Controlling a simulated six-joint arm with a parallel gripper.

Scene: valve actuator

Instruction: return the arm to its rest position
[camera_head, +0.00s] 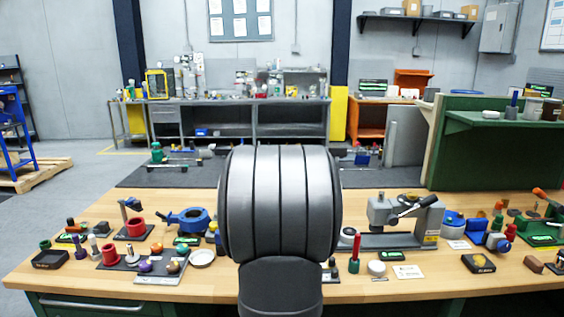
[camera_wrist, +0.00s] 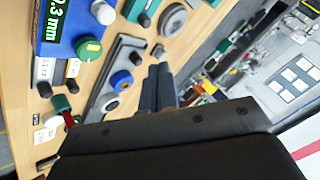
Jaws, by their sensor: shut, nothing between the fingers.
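My gripper (camera_wrist: 158,72) shows in the wrist view, its two dark fingers side by side, shut and empty. It points over the wooden bench (camera_wrist: 18,95), apart from the objects there as far as I can tell. In the head view my own dark grey arm fills the middle, and the gripper is hidden behind it. A blue valve-like body (camera_head: 190,217) lies on the bench left of my arm. A grey clamp-like device (camera_head: 398,215) stands right of it.
Small parts crowd the bench on both sides, including a red cup (camera_head: 136,227) and a red-and-green peg (camera_head: 354,255). A green shelf unit (camera_head: 490,150) rises at the right. A blue gauge with a display (camera_wrist: 62,30) shows in the wrist view. Bare wood (camera_head: 95,210) shows at left.

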